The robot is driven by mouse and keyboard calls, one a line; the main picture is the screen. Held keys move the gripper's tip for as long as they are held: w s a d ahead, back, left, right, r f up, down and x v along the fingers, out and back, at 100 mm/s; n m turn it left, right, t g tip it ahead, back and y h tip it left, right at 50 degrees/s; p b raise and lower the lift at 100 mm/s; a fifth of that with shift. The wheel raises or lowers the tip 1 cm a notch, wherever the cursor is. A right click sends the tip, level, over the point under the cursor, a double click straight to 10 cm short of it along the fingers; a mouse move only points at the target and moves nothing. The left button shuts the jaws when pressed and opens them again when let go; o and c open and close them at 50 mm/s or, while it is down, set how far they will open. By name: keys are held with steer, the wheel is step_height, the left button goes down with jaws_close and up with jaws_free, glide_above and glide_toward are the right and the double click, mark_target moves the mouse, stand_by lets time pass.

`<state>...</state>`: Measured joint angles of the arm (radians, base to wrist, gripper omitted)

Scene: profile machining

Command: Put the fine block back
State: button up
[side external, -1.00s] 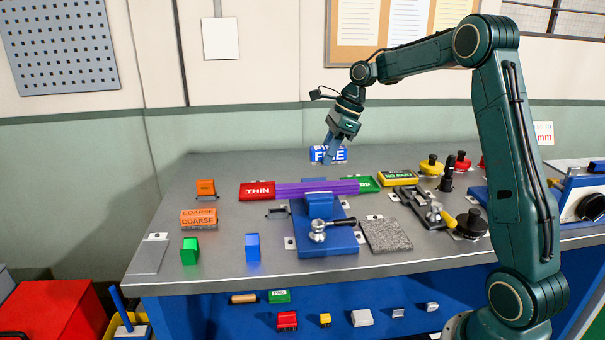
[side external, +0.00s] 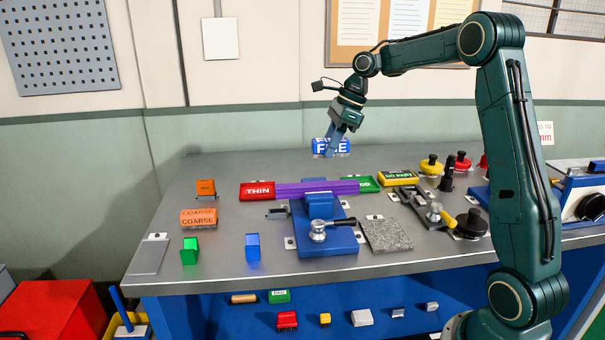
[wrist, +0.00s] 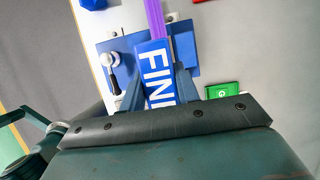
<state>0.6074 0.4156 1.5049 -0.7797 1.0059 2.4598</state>
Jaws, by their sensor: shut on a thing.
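The fine block (side external: 331,147) is blue with white lettering. My gripper (side external: 334,151) is shut on it and holds it in the air above the back of the bench. In the wrist view the fine block (wrist: 153,78) sits between the two fingers of my gripper (wrist: 155,92), its lettering partly hidden by the gripper body. The orange coarse block (side external: 198,219) lies at the bench's left.
A blue vise (side external: 325,238) holds a long purple profile (side external: 300,188) between a red THIN block (side external: 257,191) and a green block (side external: 365,184). A grey stone plate (side external: 386,235) lies right of it. Small green (side external: 190,251) and blue (side external: 252,247) blocks stand at the front left.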

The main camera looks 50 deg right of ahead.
steer(key=s+d+r, duration=0.1)
steer(key=s+r, duration=0.1)
steer(key=s, duration=0.6)
step_height(320, 180, up, 2)
glide_above(382, 234)
steer(key=f, duration=1.3)
steer(key=d+f, duration=0.1)
steer(key=f, duration=0.6)
steer(key=shift+s, duration=0.15)
steer(key=shift+f, duration=0.5)
steer(key=o, duration=1.1)
steer(key=shift+s+a+f, duration=0.1)
steer(key=shift+s, duration=0.05)
steer(key=shift+r, duration=0.65)
steer(key=v, duration=1.1)
steer(key=shift+d+r, duration=0.2)
steer(key=shift+r, duration=0.15)
